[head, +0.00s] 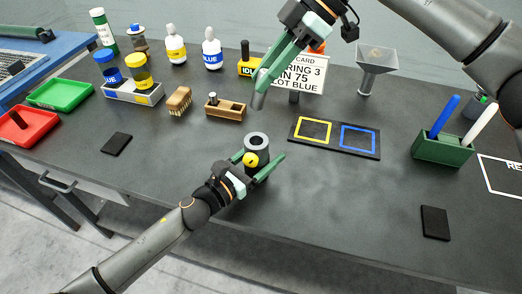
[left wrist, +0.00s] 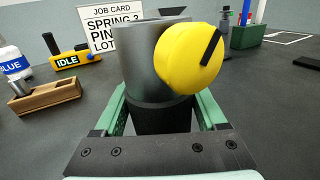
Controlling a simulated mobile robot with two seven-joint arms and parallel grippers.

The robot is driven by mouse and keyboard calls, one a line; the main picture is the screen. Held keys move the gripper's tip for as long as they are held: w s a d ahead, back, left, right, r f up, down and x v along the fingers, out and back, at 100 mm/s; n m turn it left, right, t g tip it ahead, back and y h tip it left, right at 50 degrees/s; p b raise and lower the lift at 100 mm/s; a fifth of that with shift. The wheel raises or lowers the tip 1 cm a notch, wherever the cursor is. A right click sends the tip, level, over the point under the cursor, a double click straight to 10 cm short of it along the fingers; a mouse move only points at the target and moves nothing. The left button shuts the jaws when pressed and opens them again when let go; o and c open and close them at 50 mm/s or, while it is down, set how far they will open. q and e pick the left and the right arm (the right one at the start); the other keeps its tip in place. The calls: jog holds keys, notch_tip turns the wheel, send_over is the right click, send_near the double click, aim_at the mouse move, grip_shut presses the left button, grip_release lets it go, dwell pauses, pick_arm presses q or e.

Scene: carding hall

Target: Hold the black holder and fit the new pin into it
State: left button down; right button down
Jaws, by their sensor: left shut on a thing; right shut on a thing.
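The black holder (head: 257,144) stands upright on the dark bench, a cylinder with a grey ring-shaped top, an open bore and a round yellow knob (head: 250,160) on its side. My left gripper (head: 261,163) is shut on it, with green fingers on either side. In the left wrist view the holder (left wrist: 150,60) shows a grey upper part and a black lower part, and the yellow knob (left wrist: 187,58) hides part of it. My right gripper (head: 264,82) is shut on a small grey pin (head: 258,101), pointing down, above and apart from the holder. The bore's inside is too dark to read.
A wooden block (head: 229,110) and a brush (head: 180,101) lie behind left. A black plate (head: 334,149) with yellow and blue squares lies right. The job card (head: 298,76) stands behind. A green pen box (head: 443,149) is farther right. The bench front is mostly clear.

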aim_at(262, 72)
jog(key=shift+s+a+f+m+t+h, duration=0.2)
jog(key=shift+a+f+m+t+h, duration=0.3)
jog(key=shift+a+f+h, duration=0.5)
jog(key=shift+f+h, duration=0.15)
jog(key=shift+h, duration=0.15)
notch_tip(262, 72, down, 9)
jog(key=shift+f, duration=0.15)
jog(key=c, duration=0.7)
grip_release()
jog(key=shift+f, duration=0.15)
jog(key=shift+o, duration=0.2)
jog(key=v, duration=1.2)
